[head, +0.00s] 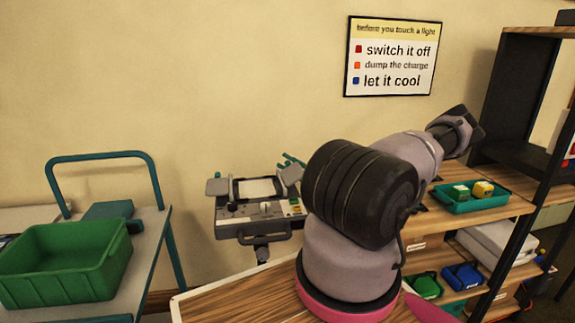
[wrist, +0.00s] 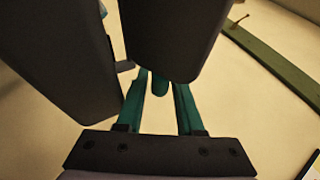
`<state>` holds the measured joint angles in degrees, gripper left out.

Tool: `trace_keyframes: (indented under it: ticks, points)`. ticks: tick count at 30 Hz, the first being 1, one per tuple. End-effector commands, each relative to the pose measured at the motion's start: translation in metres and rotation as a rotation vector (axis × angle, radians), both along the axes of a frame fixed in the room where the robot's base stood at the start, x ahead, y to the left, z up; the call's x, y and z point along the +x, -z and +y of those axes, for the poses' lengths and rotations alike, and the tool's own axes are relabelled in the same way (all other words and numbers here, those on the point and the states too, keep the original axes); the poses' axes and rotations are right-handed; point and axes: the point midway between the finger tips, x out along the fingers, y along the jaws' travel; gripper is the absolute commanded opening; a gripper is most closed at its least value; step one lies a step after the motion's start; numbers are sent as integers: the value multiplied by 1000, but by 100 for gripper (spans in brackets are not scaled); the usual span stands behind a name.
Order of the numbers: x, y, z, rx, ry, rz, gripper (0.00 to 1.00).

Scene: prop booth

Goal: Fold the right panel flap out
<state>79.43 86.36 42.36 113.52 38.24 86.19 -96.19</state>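A grey panel device (head: 262,208) with a pale screen and a row of controls stands on a post near the wall. Its left flap (head: 217,187) and right flap (head: 290,174) stick up at the screen's two sides. My gripper (head: 289,161) shows as small teal prongs just behind the right flap; my arm hides the rest. In the wrist view my teal fingers (wrist: 160,92) are apart, with a short teal piece between them. I cannot tell whether the fingers touch the flap.
A green crate (head: 65,262) sits on a trolley (head: 150,235) with a teal handle at left. At right, a wooden shelf unit (head: 515,207) holds a teal tray (head: 470,205) and several bins. A sign (head: 393,57) hangs on the wall.

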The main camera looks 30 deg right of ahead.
Motion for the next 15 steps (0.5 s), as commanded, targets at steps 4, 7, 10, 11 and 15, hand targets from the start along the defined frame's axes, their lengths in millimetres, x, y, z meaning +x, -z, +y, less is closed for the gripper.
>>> trace_keyframes:
  ticks: [4, 7, 10, 11, 15]
  points:
    - [0, -3, 0, -1, 0, -1, 37]
    - [0, -15, 0, -1, -1, -2, 37]
    - [0, -33, 0, -1, 0, -1, 37]
    - [0, -39, -1, 0, 0, -2, 37]
    - [0, -69, -1, 4, 0, -5, 56]
